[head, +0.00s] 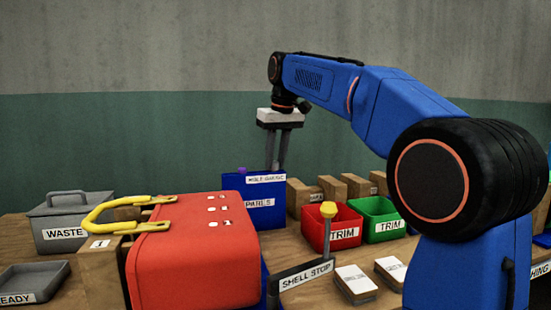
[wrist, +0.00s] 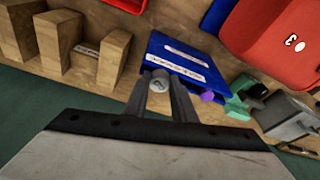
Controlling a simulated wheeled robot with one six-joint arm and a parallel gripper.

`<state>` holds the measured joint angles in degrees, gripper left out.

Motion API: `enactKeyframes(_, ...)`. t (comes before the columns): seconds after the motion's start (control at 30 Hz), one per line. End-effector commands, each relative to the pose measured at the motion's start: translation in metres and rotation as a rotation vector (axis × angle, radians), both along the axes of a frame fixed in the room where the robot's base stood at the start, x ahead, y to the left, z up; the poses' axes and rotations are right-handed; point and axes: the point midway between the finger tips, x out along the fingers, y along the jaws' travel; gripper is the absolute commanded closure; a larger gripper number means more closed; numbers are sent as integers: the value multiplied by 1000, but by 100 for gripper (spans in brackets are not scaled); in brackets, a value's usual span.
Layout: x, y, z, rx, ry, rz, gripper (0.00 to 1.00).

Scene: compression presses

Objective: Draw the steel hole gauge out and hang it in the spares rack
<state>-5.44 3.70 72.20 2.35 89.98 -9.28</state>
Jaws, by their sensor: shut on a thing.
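My gripper (head: 276,168) reaches down at the blue spares rack (head: 267,217), its tips at the back of the rack's top edge. In the wrist view my gripper (wrist: 162,88) is shut on a round grey metal piece, which I take to be the steel hole gauge (wrist: 160,83). Only its round end with a dark mark shows; the rest is hidden below. It sits at the edge of the blue rack (wrist: 158,48); I cannot tell whether it is seated there. The rack carries "HOLE GAUGE" and "SPARES" labels. A purple knob (head: 242,171) stands at the rack's left.
A red press housing (head: 190,260) with a yellow handle (head: 100,214) stands in front-left of the rack. Red (head: 322,228) and green (head: 381,226) trim bins and wooden blocks (head: 298,195) are to the right. A grey waste bin (head: 62,218) is far left.

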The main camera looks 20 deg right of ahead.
Motion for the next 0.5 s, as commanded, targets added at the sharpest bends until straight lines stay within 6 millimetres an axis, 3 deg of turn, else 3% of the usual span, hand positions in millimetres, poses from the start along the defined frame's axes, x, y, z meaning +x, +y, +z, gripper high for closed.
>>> enactKeyframes(0.2, 0, 0, 0, 0, 0, 0, 100)
enactKeyframes(0.23, 0, 0, 0, 0, 0, 0, 74)
enactKeyframes(0.3, 0, 0, 0, 0, 0, 0, 57)
enactKeyframes(0.5, 0, 0, 0, 0, 0, 0, 55)
